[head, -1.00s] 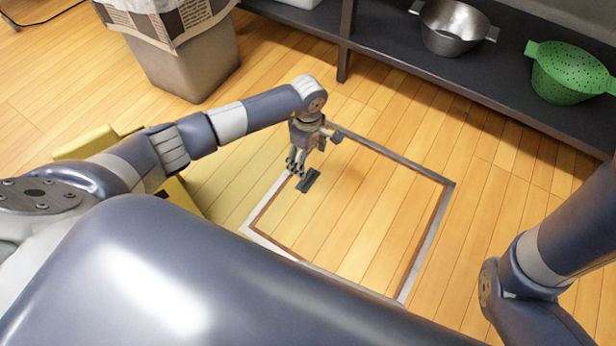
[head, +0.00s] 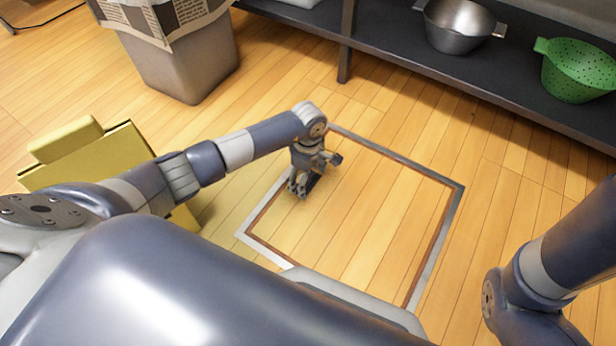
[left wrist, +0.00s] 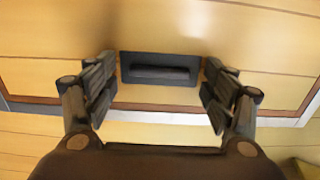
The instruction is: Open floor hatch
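The floor hatch (head: 365,225) is a square wooden panel, flush with the floor inside a grey metal frame, and it looks closed. Its dark recessed handle (left wrist: 160,69) shows near the hatch edge in the left wrist view. In the head view the handle is mostly hidden by my left gripper (head: 301,187), which points down over the hatch's left part. In the left wrist view the left gripper (left wrist: 157,92) is open, with one finger on each side of the handle and nothing held. My right arm is at the right edge of the head view; its gripper is out of view.
A grey bin (head: 188,65) stands at the back left. A yellow box (head: 90,160) is left of the hatch, close to my left arm. A dark low shelf (head: 390,45) at the back holds a metal pot (head: 455,38) and a green colander (head: 578,72). Floor right of the hatch is clear.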

